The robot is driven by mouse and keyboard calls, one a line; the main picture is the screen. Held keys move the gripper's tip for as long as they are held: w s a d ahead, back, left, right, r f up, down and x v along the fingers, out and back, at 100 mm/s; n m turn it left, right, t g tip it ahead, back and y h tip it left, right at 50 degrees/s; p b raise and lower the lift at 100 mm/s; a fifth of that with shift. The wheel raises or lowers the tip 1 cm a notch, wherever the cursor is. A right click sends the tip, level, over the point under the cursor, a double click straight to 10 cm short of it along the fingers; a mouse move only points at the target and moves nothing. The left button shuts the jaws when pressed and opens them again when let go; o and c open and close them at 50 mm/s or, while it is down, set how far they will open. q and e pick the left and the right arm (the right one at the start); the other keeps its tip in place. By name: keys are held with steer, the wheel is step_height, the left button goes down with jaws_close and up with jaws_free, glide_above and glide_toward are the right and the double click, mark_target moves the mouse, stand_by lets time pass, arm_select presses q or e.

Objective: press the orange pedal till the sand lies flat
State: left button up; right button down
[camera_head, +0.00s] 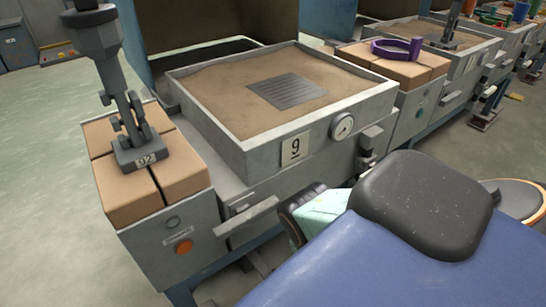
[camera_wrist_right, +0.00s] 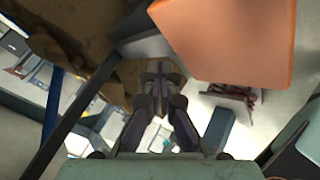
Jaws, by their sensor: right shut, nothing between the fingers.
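In the head view the sand (camera_head: 220,85) fills a grey tray with a plate marked 9. Its surface looks mostly level with slight unevenness, and a dark slotted plate (camera_head: 287,91) lies in it. The orange pedal does not show in the head view. In the right wrist view a large orange slab (camera_wrist_right: 232,40), which looks like the pedal, fills the upper right. My right gripper (camera_wrist_right: 157,76) is shut and empty, its fingertips left of and below the slab in the picture. I cannot tell whether they touch. My left gripper is not in view.
A round gauge (camera_head: 342,127) is on the tray's front. A jointed grey fixture with a plate marked 92 (camera_head: 145,160) stands on tan blocks (camera_head: 103,141) at the left. An orange button (camera_head: 184,246) is below. A purple ring piece (camera_head: 397,49) lies on blocks at the right.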

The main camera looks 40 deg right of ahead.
steer(key=shift+f, duration=0.15)
steer(key=shift+f, duration=0.3)
steer(key=shift+r, duration=0.15)
steer(key=shift+r+p, duration=0.35)
stand_by(0.4)
step_height(320, 180, up, 5)
steer(key=p, duration=0.4)
steer(key=shift+w, duration=0.15)
stand_by(0.8)
